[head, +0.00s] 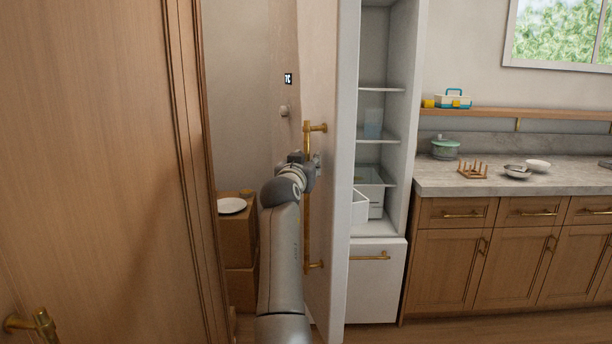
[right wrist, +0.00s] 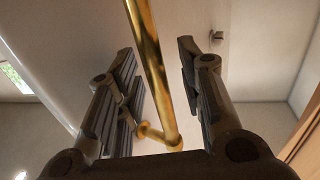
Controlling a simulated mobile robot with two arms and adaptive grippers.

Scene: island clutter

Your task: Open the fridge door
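The fridge door (head: 319,85) stands open in the head view, swung out toward me and seen nearly edge-on. The fridge interior (head: 378,60) with its shelves shows to the right of it. A long gold bar handle (head: 306,225) runs upright on the door's outer face. My right gripper (head: 310,168) is at the handle, a little above its middle. In the right wrist view, my right gripper (right wrist: 160,65) is open, with the gold handle (right wrist: 150,60) between its fingers and visible gaps on both sides. My left gripper is not in view.
A wooden panel (head: 85,150) with a gold handle fills the left. A lower white drawer (head: 375,290) sits below the fridge opening. A counter (head: 560,180) with bowls (head: 537,165) and a pot (head: 445,148) stands right.

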